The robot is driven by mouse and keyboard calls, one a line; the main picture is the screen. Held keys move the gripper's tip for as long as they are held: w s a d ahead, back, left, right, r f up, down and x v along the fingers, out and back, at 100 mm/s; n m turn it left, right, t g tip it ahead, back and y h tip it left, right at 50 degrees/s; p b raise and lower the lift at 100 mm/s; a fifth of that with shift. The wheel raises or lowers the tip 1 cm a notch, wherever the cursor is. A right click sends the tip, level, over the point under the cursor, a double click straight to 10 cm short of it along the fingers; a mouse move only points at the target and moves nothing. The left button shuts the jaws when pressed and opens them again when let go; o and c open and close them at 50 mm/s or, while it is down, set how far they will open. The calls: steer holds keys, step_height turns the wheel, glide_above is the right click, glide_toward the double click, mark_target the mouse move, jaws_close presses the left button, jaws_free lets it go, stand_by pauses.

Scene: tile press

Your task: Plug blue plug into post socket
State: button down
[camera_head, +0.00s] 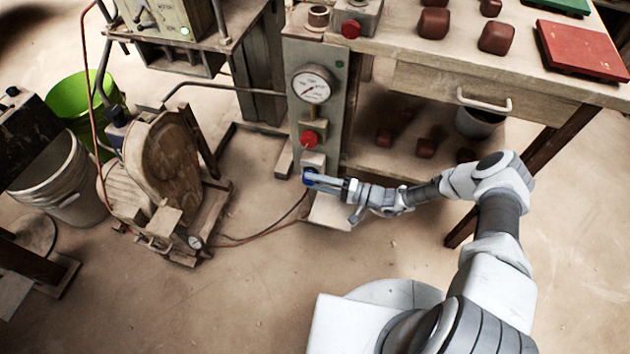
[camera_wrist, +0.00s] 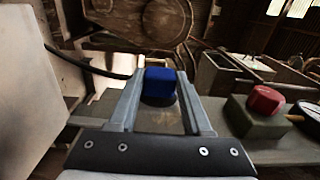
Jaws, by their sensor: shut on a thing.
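The blue plug (camera_head: 308,178) is at the lower part of the grey post (camera_head: 324,115), right by the pale socket box (camera_head: 313,161) under the red button. My gripper (camera_head: 322,181) reaches in from the right and is shut on the plug. In the wrist view the blue plug (camera_wrist: 160,81) sits between the two fingertips of my gripper (camera_wrist: 160,90). The socket opening is hidden, and I cannot tell whether the plug is in it or just in front of it.
The red button (camera_head: 309,138) and the gauge (camera_head: 312,86) are on the post above the plug. The button also shows in the wrist view (camera_wrist: 266,99). A workbench (camera_head: 400,50) stands behind my arm. A wooden-sided machine (camera_head: 162,165) is at left. The floor in front is clear.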

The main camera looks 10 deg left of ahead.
steer(key=shift+w+b, duration=0.35)
steer(key=shift+w, duration=0.1)
stand_by(0.5)
steer(key=shift+c, duration=1.3)
jaws_free()
steer(key=shift+d, duration=0.1)
steer(key=s+d+p, duration=0.1)
steer(key=d+p, duration=0.1)
steer(key=d, duration=1.5)
steer(key=shift+s, duration=0.35)
steer(key=shift+s+d, duration=0.1)
steer(key=shift+s, duration=0.05)
